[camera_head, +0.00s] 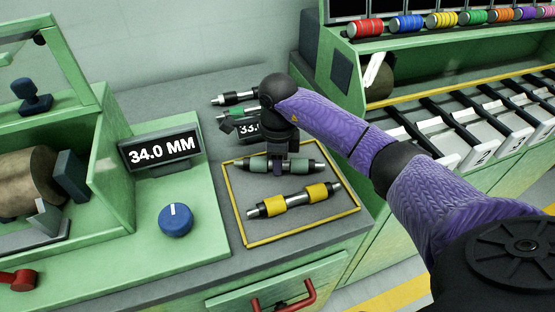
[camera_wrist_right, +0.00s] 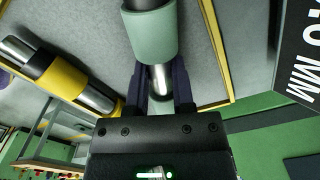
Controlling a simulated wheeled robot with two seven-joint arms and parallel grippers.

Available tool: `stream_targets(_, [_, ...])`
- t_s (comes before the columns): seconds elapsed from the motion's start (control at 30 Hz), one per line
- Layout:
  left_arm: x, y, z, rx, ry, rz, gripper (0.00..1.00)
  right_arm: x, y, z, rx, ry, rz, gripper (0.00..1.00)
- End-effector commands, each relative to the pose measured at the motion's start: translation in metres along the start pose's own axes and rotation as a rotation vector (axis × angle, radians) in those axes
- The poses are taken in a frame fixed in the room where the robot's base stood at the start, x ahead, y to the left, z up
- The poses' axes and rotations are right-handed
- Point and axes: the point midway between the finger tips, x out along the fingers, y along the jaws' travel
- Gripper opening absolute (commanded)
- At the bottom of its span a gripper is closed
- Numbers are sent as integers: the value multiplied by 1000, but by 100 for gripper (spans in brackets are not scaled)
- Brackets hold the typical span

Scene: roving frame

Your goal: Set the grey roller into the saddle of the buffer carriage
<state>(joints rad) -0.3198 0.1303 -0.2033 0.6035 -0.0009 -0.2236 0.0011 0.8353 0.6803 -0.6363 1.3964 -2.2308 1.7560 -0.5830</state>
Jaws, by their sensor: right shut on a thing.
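The grey-green roller (camera_head: 296,164) with dark ends lies across my right gripper (camera_head: 277,169), at the back of a yellow-outlined grey area. My right gripper points down and is shut on it near its middle in the head view. I cannot tell whether it still touches the surface. In the right wrist view the roller's grey-green sleeve (camera_wrist_right: 151,36) and bright shaft show ahead of the fingers (camera_wrist_right: 160,88). At the left, a light grey bracket (camera_head: 46,217) stands before a brown drum (camera_head: 28,178); it may be the buffer carriage, but no saddle is clear. My left gripper is out of view.
A yellow roller (camera_head: 295,201) lies just in front within the yellow outline (camera_head: 300,226); more rollers (camera_head: 236,97) lie behind. A sign reading 34.0 MM (camera_head: 160,151) and a blue knob (camera_head: 175,220) stand left. A rack with coloured rollers (camera_head: 408,23) is at the back right.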

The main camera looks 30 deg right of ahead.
Motion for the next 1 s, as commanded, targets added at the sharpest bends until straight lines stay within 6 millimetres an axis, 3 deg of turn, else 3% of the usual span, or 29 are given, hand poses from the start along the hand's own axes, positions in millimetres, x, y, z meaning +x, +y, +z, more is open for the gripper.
stream_targets(0.03, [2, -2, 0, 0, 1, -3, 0, 2, 0, 0, 0, 1, 0, 32])
stream_targets(0.2, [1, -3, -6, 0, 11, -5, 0, 1, 0, 0, 0, 0, 0, 65])
stream_targets(0.57, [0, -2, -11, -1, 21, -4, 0, -1, 0, 0, 0, 0, 0, 65])
stream_targets(0.67, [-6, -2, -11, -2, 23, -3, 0, -17, -1, 0, -1, -1, -3, 65])
stream_targets(0.9, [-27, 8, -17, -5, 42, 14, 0, -86, -1, 0, -1, -2, -5, 65])
stream_targets(1.0, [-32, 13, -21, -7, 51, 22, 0, -107, -1, 0, 0, -2, -4, 65])
